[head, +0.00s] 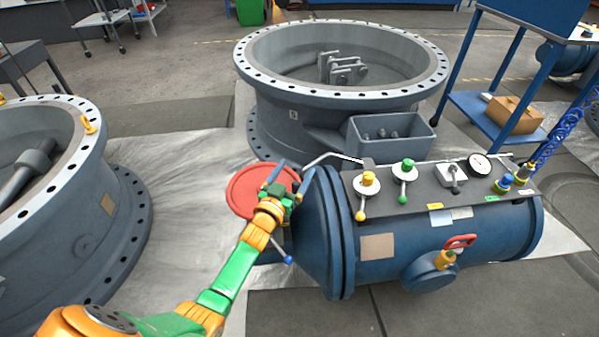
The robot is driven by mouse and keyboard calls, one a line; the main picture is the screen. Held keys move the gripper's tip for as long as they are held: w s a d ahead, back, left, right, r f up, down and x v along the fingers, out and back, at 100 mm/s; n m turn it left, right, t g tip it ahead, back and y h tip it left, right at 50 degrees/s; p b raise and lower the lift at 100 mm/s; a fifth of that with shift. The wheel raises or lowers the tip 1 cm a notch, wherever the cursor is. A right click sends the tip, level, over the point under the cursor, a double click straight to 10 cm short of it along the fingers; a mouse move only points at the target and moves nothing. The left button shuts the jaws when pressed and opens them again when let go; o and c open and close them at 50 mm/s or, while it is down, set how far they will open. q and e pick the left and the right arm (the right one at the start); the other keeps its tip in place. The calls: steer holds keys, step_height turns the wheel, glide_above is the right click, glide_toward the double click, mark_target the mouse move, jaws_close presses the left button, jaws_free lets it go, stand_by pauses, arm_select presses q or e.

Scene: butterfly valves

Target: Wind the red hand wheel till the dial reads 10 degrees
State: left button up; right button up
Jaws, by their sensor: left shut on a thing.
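The red hand wheel (244,192) is a flat red disc at the left end of the blue cylindrical valve body (400,240). My left gripper (283,186) is at the wheel's right side, overlapping it, and is shut on it; the fingers and my arm hide part of the wheel and the exact contact. A round white dial (480,165) with a dark rim stands on the grey panel at the right; its reading is too small to make out. My right gripper is not in view.
Yellow (368,179) and green (408,163) handled levers stand on the panel. A blue-tipped rod (288,260) sticks out below my gripper. A large flanged ring (340,60) stands behind, another (60,200) at the left. A blue shelf (490,115) is at the right.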

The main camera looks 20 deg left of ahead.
mark_target(296, 181)
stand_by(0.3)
arm_select(q)
steer(key=shift+s+d+r+p, duration=0.1)
steer(key=shift+s+d+p, duration=0.1)
steer(key=shift+d+p, duration=0.1)
steer(key=shift+s+d+p, duration=0.3)
steer(key=shift+s+p, duration=0.05)
steer(key=shift+s, duration=0.2)
steer(key=shift+s+d+p, duration=0.25)
steer(key=shift+s+p, duration=0.1)
steer(key=shift+s, duration=0.2)
steer(key=shift+s+d+f+p, duration=0.15)
steer(key=shift+s+d+p, duration=0.3)
steer(key=shift+s+d, duration=0.45)
steer(key=shift+s+d+f+p, duration=0.1)
steer(key=shift+s+d+p, duration=0.4)
steer(key=shift+s, duration=0.6)
steer(key=shift+d, duration=0.1)
